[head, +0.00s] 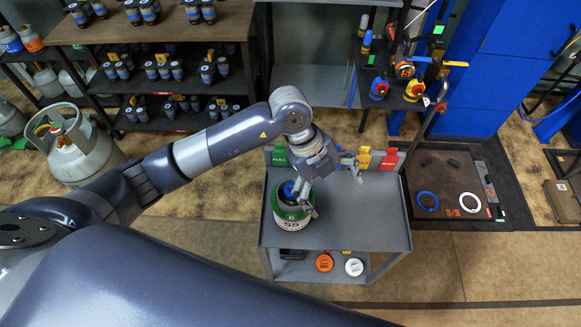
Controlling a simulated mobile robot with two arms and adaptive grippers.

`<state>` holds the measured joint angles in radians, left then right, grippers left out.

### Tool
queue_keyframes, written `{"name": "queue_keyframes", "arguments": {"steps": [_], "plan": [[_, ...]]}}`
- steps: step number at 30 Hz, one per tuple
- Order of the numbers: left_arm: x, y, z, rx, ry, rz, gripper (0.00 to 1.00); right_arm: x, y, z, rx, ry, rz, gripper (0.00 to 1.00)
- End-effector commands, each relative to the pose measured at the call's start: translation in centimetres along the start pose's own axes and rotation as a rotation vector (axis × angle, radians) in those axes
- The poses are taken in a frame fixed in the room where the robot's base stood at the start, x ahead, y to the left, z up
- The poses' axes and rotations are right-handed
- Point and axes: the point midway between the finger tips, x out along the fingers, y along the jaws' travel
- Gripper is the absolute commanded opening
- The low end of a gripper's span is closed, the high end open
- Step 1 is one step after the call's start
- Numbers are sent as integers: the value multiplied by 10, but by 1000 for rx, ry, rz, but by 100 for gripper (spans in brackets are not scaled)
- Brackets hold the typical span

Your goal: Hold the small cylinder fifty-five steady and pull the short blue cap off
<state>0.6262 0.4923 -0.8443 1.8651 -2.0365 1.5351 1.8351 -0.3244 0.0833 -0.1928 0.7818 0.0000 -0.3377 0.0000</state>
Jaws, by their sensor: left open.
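The small green cylinder marked 55 (291,219) stands upright on the grey cart top, near its left edge. The short blue cap (288,190) sits at the top of the cylinder, partly hidden by my left gripper. My left gripper (304,196) reaches down from above and right, with its fingers close to the cap. It is open; I cannot tell whether a finger touches the cap or cylinder. My right gripper is not in view.
Red, yellow and green tags (376,159) stand along the cart's back edge. The cart top (362,220) is clear on the right. Orange (324,262) and white (354,267) round pieces lie on the lower shelf. A grey cylinder (75,150) stands on the left floor.

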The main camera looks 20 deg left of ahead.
Motion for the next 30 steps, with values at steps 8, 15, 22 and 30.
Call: {"name": "queue_keyframes", "arguments": {"steps": [8,15,22,30], "plan": [[-36,40,91,-191,-368,212,93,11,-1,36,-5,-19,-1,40],[-22,49,103,-210,-393,230,93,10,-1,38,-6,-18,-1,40],[16,60,117,-209,-391,230,93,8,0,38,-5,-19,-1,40],[50,69,130,-207,-389,227,93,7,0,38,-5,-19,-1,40]]}}
